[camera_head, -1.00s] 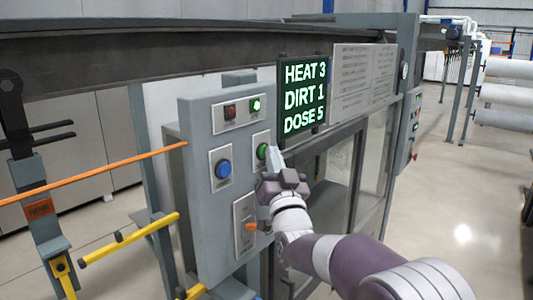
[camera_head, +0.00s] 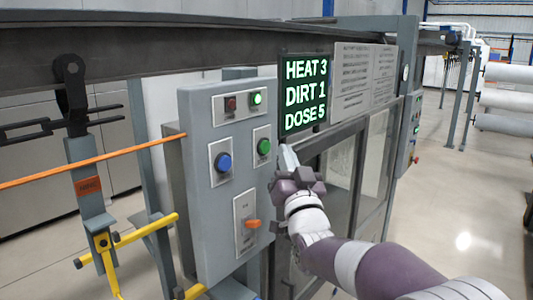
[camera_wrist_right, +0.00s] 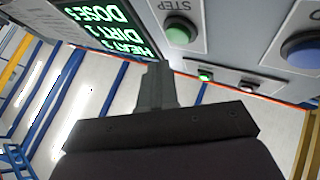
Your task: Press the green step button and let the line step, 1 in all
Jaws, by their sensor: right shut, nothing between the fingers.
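The green step button (camera_head: 264,146) sits on a light plate on the grey control panel (camera_head: 205,120), below the two small lamps. It also shows in the right wrist view (camera_wrist_right: 179,31) next to the word STEP. My right gripper (camera_head: 287,152) is shut and empty. Its tip is a little to the right of the button and apart from it. The small green lamp (camera_head: 256,98) is lit and the red lamp (camera_head: 231,103) beside it looks dark. My left gripper is not in view.
A blue button (camera_head: 223,162) and an orange switch (camera_head: 252,224) are on the same panel. The display (camera_head: 303,93) reads HEAT 3, DIRT 1, DOSE 5. A dark hook (camera_head: 70,90) with a yellow frame (camera_head: 104,243) hangs at the left by an orange rail (camera_head: 95,161).

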